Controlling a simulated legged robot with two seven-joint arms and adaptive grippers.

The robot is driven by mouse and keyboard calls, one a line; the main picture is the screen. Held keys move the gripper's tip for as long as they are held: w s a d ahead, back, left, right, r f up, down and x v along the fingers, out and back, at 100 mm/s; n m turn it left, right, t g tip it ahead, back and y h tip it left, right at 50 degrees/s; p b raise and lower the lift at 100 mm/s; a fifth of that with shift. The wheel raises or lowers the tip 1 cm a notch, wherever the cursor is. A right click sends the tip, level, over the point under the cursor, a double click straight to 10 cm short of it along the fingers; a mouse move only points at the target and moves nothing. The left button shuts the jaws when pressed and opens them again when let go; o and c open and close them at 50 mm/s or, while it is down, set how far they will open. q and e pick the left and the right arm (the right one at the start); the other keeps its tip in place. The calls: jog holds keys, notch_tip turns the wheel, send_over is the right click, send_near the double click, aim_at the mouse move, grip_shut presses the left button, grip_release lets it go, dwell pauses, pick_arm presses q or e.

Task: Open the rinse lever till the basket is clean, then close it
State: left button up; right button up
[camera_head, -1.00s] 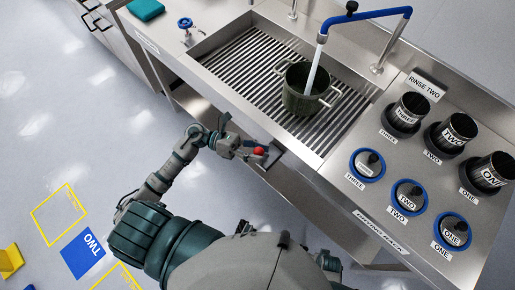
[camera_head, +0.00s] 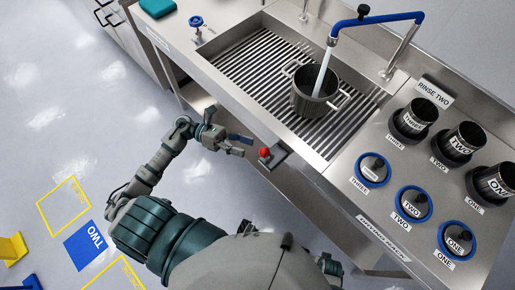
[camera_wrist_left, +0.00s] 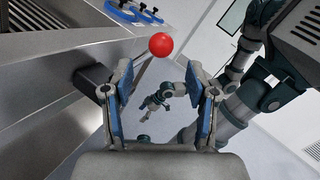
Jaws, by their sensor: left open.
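The rinse lever's red ball knob (camera_head: 265,153) sticks out at the front of the sink; it also shows in the left wrist view (camera_wrist_left: 160,44). My left gripper (camera_head: 243,144) is open and empty, just left of the knob and apart from it. In the wrist view the knob is beyond the open fingers (camera_wrist_left: 162,85). The basket (camera_head: 315,92), a grey two-handled pot, stands upright on the sink's slats. Water runs into it from the blue-hosed faucet (camera_head: 375,18). What seems my right gripper (camera_wrist_left: 156,100) is small in the wrist view; its jaws are unclear.
The steel counter (camera_head: 345,165) carries several black cups and blue-ringed ports at right, with a RINSE TWO sign (camera_head: 434,91). A blue valve (camera_head: 196,24) and teal cloth (camera_head: 157,8) are at the far left.

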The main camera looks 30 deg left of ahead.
pick_arm(q)
jog(key=a, duration=0.5)
jog(key=shift+s+f, duration=0.2)
jog(key=shift+f, duration=0.1)
